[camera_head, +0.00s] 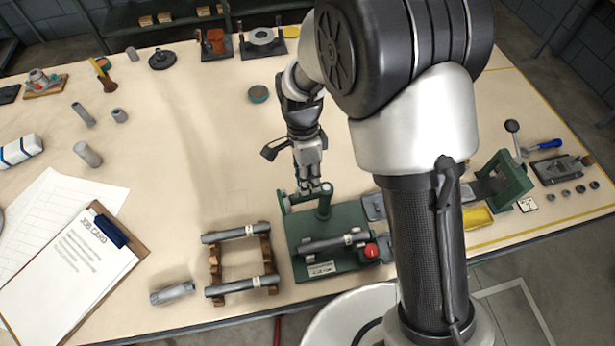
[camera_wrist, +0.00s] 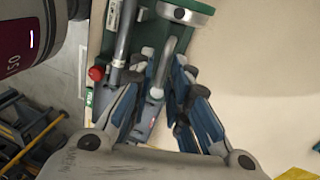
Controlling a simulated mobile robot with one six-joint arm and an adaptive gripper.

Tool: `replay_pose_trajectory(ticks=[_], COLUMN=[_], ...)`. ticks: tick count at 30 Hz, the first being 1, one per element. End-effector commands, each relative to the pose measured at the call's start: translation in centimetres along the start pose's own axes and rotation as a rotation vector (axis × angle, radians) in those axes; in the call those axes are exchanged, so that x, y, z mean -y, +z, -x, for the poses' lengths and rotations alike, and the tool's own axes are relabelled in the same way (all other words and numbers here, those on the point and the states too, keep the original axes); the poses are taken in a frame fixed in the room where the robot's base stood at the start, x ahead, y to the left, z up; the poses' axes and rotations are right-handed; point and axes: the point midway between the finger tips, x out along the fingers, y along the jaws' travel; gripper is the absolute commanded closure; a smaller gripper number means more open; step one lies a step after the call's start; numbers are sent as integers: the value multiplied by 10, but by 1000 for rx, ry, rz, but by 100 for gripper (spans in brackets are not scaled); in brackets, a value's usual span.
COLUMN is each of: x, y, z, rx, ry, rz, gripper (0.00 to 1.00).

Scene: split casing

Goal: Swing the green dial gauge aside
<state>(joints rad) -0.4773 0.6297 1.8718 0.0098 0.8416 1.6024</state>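The green dial gauge sits at the back of a green base plate (camera_head: 345,225). Its upright post (camera_head: 323,207) carries an arm reaching left. In the wrist view a round green-rimmed head (camera_wrist: 187,12) shows at the top edge, with a bent grey bar (camera_wrist: 165,62) below it. My gripper (camera_head: 309,188) is over the back of the plate, pointing down at the gauge arm. In the wrist view its fingers (camera_wrist: 164,66) are apart, one on each side of the grey bar. I cannot tell whether either finger touches it.
A grey shaft (camera_head: 325,243) and a red knob (camera_head: 371,250) lie at the plate's front. A wooden rack (camera_head: 215,262) with two shafts stands to the left. The table behind and left of the gripper is mostly clear.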

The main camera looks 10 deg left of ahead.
Motion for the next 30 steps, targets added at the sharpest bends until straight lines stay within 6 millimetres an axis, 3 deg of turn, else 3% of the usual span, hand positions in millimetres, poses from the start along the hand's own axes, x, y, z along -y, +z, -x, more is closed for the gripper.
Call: replay_pose_trajectory(ticks=[4, 16, 30], x=[1, 2, 2], y=[0, 0, 0], z=[1, 11, 101], rx=[0, 1, 0], ry=[-3, -8, -8], rz=[0, 0, 0], gripper=[72, 72, 72])
